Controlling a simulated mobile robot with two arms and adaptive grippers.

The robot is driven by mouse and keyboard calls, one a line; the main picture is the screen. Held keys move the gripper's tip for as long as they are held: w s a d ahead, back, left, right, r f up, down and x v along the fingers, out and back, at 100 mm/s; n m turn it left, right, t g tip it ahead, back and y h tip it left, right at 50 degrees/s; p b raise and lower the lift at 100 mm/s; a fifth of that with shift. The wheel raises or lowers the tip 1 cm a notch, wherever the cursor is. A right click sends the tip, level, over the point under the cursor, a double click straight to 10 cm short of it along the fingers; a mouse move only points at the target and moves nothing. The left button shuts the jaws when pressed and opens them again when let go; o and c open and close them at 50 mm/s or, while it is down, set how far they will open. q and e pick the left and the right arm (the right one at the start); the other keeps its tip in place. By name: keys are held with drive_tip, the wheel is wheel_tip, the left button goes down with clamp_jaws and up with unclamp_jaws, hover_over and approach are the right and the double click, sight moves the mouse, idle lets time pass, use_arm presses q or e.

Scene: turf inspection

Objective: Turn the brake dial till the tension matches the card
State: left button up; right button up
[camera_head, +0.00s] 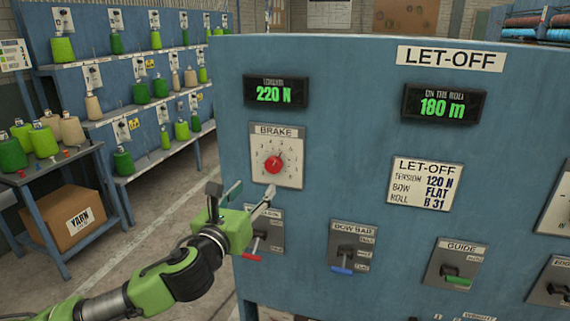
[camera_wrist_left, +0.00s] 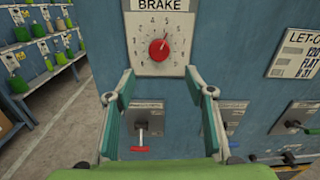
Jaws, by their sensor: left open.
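The brake dial (camera_head: 273,164) is a red knob on a white numbered plate marked BRAKE. It also shows in the left wrist view (camera_wrist_left: 158,50), ahead of the fingers, with its pointer towards the upper right. The tension display (camera_head: 276,93) above it reads 220 N. The LET-OFF card (camera_head: 420,186) lists tension 120 N, bow FLAT, roll B 31. My left gripper (camera_head: 248,196) is open and empty, below the dial and apart from it. In the left wrist view its two fingers (camera_wrist_left: 160,88) stand wide apart. My right gripper is in neither view.
A red-handled lever (camera_head: 254,249) sits below the dial behind my gripper. A blue bow bar lever (camera_head: 345,262) and a green guide lever (camera_head: 455,273) are to its right. Another display (camera_head: 443,105) reads 180 m. Yarn shelves (camera_head: 140,100) and a box (camera_head: 72,217) stand at left.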

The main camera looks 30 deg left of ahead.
sight(272, 166)
use_arm(q)
drive_tip(key=p+x, duration=0.3)
drive_tip(key=x, duration=1)
drive_tip(key=shift+w, duration=0.3)
drive_tip(key=shift+c, duration=0.3)
drive_tip(key=c, duration=1)
